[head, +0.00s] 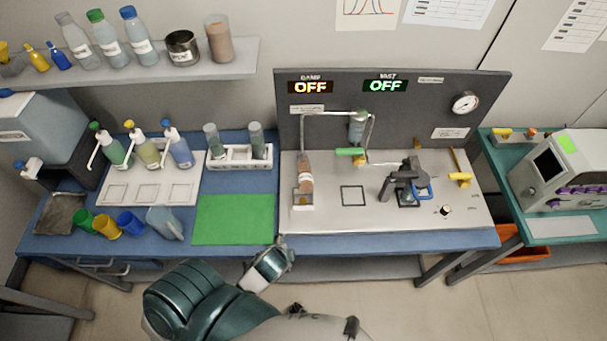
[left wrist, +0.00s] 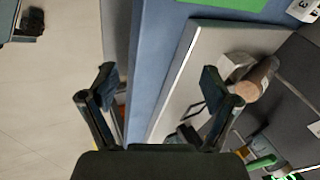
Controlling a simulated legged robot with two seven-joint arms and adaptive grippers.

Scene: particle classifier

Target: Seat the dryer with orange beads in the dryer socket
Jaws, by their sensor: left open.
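The dryer with orange beads (head: 306,178), a clear-topped tube with brown-orange fill, stands at the left end of the bench's white plate, in or on a small pale holder (head: 303,200). A thin tube frame rises above it. I cannot tell how firmly it sits. It also shows in the left wrist view (left wrist: 264,74), beyond the right finger and apart from it. My left gripper (left wrist: 165,88) is open and empty, above the bench's front edge. In the head view its fingers cannot be made out clearly. My right gripper is not in view.
A black panel (head: 420,100) backs the white plate (head: 330,218). A dark clamp fixture (head: 405,185) stands right of an empty square outline (head: 352,196). A rack (head: 240,163) holds two grey-filled tubes. The green mat (head: 233,220) is clear.

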